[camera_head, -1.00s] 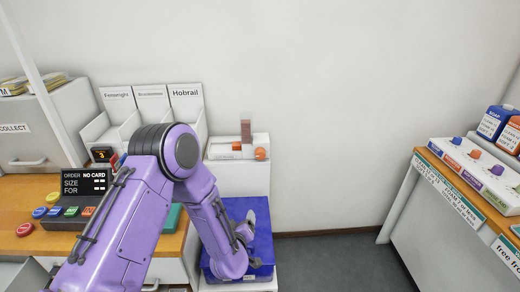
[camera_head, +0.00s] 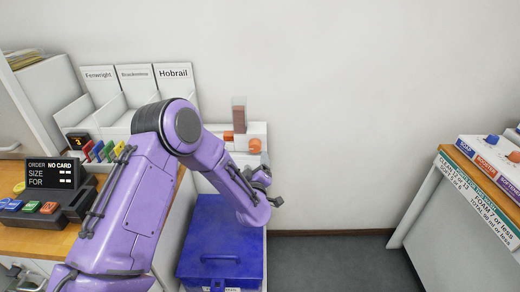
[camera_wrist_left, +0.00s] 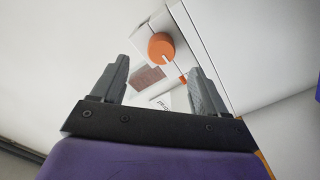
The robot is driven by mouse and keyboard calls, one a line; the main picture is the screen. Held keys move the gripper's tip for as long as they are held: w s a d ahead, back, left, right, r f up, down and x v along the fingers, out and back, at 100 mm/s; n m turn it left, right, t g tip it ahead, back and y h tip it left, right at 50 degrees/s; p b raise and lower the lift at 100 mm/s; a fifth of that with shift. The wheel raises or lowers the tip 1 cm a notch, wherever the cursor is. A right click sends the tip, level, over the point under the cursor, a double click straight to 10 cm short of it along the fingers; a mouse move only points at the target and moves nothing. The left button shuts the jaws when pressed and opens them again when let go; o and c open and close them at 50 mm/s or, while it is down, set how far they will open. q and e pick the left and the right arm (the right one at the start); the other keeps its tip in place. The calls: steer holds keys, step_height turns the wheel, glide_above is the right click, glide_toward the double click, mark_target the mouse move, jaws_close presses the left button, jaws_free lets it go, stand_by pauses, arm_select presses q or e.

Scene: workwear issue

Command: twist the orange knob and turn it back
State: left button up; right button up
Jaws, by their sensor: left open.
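The orange knob (camera_head: 255,146) is on the front of a small white dispenser (camera_head: 260,129) against the back wall. In the left wrist view the orange knob (camera_wrist_left: 161,46) is a round disc with a pale line across its edge, ahead of the fingers. My left gripper (camera_head: 262,174) is just below the knob in the head view. In the left wrist view my left gripper (camera_wrist_left: 159,72) is open, with its fingers apart and nothing between them; the knob lies beyond the fingertips. My right gripper is not in view.
A blue lidded box (camera_head: 222,245) stands below the dispenser. White labelled bins (camera_head: 135,90) and an order panel (camera_head: 52,174) are at the left. A counter with coloured knobs (camera_head: 490,160) is at the right. The floor between is clear.

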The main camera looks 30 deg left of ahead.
mark_target(254, 149)
arm_select(q)
steer(key=shift+w+a+r+p, duration=0.3)
steer(key=shift+w+a, duration=0.25)
steer(key=shift+a, duration=0.1)
steer(key=shift+w+a+r+p, duration=0.25)
steer(key=shift+w+a, duration=0.25)
steer(key=shift+a, duration=0.1)
steer(key=x, duration=0.5)
steer(key=shift+f+p, duration=0.4)
steer(key=shift+w+a, duration=0.15)
steer(key=shift+w, duration=0.1)
steer(key=shift+r, duration=0.1)
steer(key=c, duration=1.1)
